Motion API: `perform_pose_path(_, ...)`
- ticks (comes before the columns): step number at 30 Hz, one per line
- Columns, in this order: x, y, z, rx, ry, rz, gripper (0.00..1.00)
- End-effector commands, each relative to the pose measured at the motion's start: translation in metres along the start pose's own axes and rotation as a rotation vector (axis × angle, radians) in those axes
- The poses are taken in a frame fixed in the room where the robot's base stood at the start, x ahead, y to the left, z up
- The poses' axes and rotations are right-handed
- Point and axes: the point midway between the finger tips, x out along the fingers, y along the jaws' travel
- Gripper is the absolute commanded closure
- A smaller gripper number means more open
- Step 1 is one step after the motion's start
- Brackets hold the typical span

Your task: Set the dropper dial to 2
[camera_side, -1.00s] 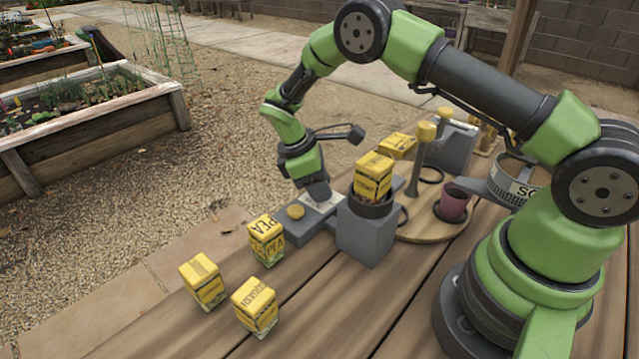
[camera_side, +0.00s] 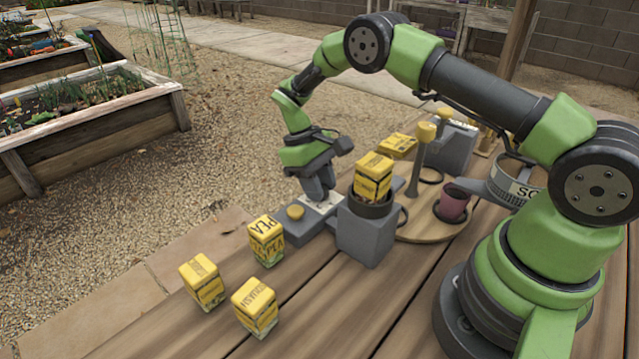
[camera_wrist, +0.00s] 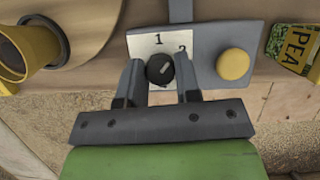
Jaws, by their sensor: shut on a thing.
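The dropper dial (camera_wrist: 160,69) is a small dark round knob on a white plate (camera_wrist: 141,44) marked 1 and 2. Its short light mark slants, and I cannot tell which number it meets. My gripper (camera_wrist: 160,78) has one finger on each side of the knob and is shut on it. In the side view, my gripper (camera_side: 319,198) is down at the plate, and its fingers hide the dial. The plate lies on a grey dropper base with a round yellow button (camera_wrist: 233,64), to the right of the dial in the wrist view.
A yellow seed packet (camera_side: 374,176) sits in the round holder on the grey block (camera_side: 366,237) close right of my gripper. Several yellow packets (camera_side: 266,243) stand at the front left.

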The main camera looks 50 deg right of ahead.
Motion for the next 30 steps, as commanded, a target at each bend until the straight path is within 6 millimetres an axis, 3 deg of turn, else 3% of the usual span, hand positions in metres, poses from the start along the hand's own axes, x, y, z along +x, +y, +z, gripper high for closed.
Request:
perform_pose_path(12, -0.0005, 0.0007, 0.0005, 0.247, -0.001, -0.103, 0.93)
perform_pose_path(30, -0.0003, 0.0009, 0.0004, 0.312, 0.000, -0.130, 0.93)
